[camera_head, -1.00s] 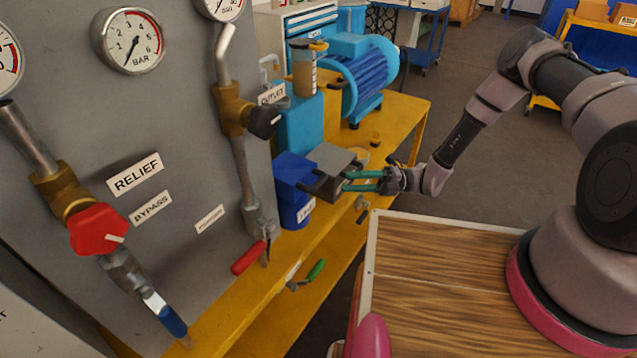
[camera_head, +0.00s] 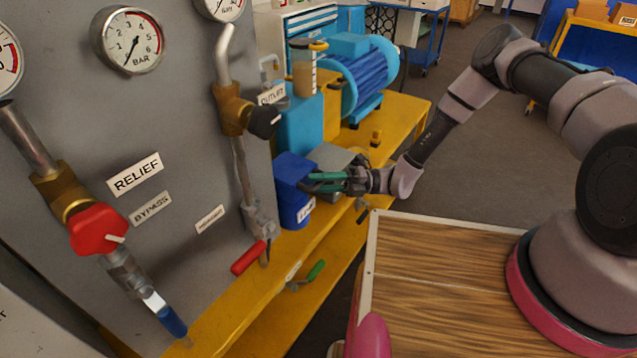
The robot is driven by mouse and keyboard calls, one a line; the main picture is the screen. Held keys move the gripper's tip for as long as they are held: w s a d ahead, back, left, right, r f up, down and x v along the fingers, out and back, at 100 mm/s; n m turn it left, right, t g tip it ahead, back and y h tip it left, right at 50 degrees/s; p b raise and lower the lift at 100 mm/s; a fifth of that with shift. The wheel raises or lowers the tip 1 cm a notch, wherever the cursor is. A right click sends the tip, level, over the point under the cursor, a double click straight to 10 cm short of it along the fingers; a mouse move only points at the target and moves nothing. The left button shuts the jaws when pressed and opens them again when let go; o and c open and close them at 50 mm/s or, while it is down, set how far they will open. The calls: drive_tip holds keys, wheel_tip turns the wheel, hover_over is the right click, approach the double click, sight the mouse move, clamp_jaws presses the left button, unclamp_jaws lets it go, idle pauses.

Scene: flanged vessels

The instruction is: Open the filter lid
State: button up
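A blue box (camera_head: 290,180) with a white label, apparently the filter, stands on the yellow bench. A grey, block-like part (camera_head: 333,157), apparently its lid, adjoins its right side. My gripper (camera_head: 311,182) has green fingers and reaches in from the right, in front of the grey part. Its fingertips are close to the blue box's right side. The two fingers show apart, one above the other. The dark handle on the grey part is mostly hidden at the fingertips, and I cannot tell whether they touch it.
A grey panel carries gauges, a red knob (camera_head: 97,229) and a red-handled valve (camera_head: 249,257) left of the box. A green lever (camera_head: 315,272) sits on the bench's front side. A blue motor (camera_head: 362,75) stands behind. A wooden top (camera_head: 440,290) lies in front.

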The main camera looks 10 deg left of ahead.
clamp_jaws()
idle(1.2)
